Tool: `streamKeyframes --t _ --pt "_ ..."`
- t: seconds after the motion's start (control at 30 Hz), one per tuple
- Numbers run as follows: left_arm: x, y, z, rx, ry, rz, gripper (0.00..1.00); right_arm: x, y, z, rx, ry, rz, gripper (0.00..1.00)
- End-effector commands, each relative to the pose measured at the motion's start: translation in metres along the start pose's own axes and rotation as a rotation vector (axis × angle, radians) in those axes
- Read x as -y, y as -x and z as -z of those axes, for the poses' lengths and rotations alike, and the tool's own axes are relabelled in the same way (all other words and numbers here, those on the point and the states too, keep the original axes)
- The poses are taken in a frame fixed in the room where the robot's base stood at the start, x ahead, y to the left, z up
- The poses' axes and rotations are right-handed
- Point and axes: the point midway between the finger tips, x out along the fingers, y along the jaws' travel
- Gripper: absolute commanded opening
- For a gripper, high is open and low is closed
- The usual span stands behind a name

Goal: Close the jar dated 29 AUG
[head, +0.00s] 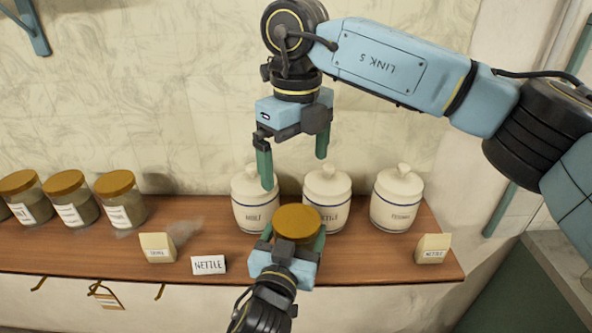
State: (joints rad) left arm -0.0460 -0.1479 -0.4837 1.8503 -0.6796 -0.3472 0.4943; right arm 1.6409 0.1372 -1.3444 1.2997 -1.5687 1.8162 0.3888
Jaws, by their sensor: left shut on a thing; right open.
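My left gripper (292,245) is low in the middle of the head view, shut on a round brown lid (298,221) above the shelf's front part. Whether a jar is under this lid is hidden by the gripper. My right gripper (294,170) is open and empty, fingers down, above and behind the left one, in front of the wall near the white canisters. Glass jars with brown lids stand at the left: one (122,200), another (70,200), and a third (25,197) near the edge. Their labels are too small to read for a date.
White lidded canisters stand along the back: left (254,190), middle (326,188), right (397,198). A NETTLE card (208,265) and small packets (157,247) (432,248) stand on the wooden shelf (365,265). Hooks hang under its front edge.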

Motion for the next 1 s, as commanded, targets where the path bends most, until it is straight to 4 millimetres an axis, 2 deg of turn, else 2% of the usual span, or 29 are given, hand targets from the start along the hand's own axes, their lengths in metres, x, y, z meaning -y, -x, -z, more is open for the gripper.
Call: streamKeyframes --t 0.23,0.27,0.4,0.67,0.77,0.87,1.0 --pt "0.001 0.000 0.000 0.001 -0.001 0.001 0.14 0.000 0.000 0.000 0.000 0.000 0.000 1.00" --pt "0.001 0.000 0.000 0.001 -0.001 0.001 0.81 0.000 0.000 0.000 0.000 0.000 0.000 1.00" --pt "0.000 0.000 0.000 0.000 -0.001 0.001 0.99 0.000 0.000 0.000 0.000 0.000 0.000 1.00" --pt "0.000 0.001 0.000 0.000 -0.001 0.000 1.00 0.000 0.000 0.000 -0.001 0.000 0.000 1.00" --pt "0.000 0.008 -0.001 0.001 0.000 0.000 1.00 0.000 -0.001 0.000 -0.001 0.000 0.000 1.00" --pt "0.000 0.022 -0.002 0.002 0.002 0.000 1.00 0.000 -0.002 0.000 -0.001 0.000 0.000 1.00" --pt "0.000 0.051 -0.002 0.003 0.002 0.001 1.00 0.000 -0.005 0.000 -0.001 0.000 0.000 1.00"
